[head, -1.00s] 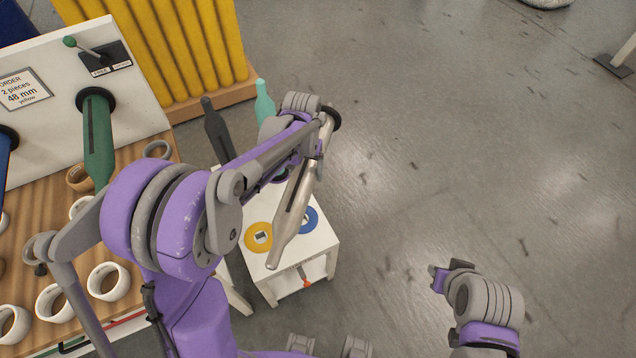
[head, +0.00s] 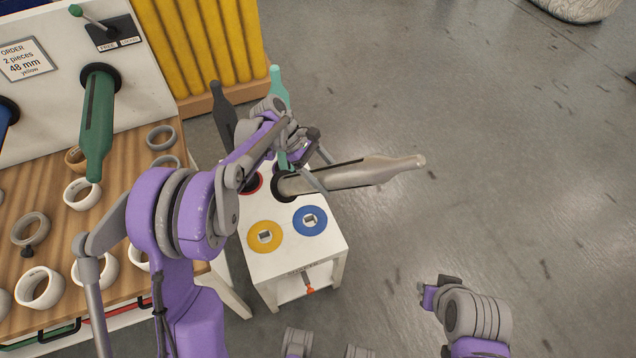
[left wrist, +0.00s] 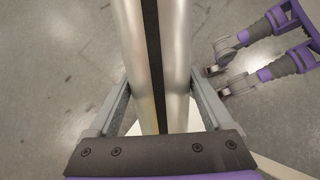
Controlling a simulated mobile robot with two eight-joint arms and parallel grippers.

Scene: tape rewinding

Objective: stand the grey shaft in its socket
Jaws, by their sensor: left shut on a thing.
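My left gripper (head: 312,172) is shut on the grey shaft (head: 375,173), near its black collar (head: 284,187). The shaft lies close to level above the white stand (head: 255,268), its narrow tip pointing right past the stand's edge. In the left wrist view the shaft (left wrist: 182,60), with a dark slot along it, runs between the fingers. On the stand top are a yellow ring (head: 264,237) and a blue ring (head: 310,220), each with a square centre. A red ring (head: 257,181) is partly covered by my arm. I cannot make out a grey socket. My right gripper (head: 437,290) is apart at lower right.
A dark shaft (head: 222,108) and a teal shaft (head: 279,88) stand behind my arm. Yellow tubes (head: 205,50) stand at the back.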

